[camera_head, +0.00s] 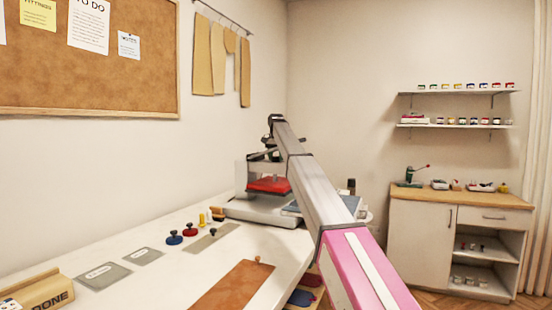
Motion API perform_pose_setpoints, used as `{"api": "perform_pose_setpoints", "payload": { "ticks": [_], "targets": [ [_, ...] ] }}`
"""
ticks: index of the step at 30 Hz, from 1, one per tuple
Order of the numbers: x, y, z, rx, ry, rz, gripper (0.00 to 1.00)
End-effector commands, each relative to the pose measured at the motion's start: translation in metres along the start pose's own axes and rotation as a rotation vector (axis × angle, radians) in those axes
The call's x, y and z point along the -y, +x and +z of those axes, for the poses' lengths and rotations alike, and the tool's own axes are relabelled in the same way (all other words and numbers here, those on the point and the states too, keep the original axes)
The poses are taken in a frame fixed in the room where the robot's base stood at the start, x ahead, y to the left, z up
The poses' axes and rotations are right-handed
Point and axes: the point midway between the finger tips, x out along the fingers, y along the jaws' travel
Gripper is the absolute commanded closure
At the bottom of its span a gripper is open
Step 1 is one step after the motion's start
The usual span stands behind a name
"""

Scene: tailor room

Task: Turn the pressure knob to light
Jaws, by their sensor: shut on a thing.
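The press (240,208) stands at the far end of the white table, with a red pad (268,185) under its grey upper part. My arm reaches from the lower right to above the press. My gripper (265,151) is small and partly hidden at the arm's far end, just over the top of the press. It is shut on what appears to be the pressure knob there. The knob itself and any light or pressure marking cannot be made out.
The white table (165,230) holds blue (174,238) and red (190,230) knobbed pieces, grey plates (104,275), a brown board (235,287) and a wooden DONE box (40,292). A cabinet (420,237) stands at the right, with wall shelves (455,125) above.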

Motion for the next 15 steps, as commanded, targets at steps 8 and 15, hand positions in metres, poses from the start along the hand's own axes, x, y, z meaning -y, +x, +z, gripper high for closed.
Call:
{"api": "perform_pose_setpoints", "payload": {
  "ticks": [8,15],
  "targets": [
    [0.0005,-0.0009,-0.0004,-0.001,-0.002,-0.001,0.27],
    [0.0003,-0.0010,-0.0003,-0.001,0.000,-0.001,0.27]
  ]
}}
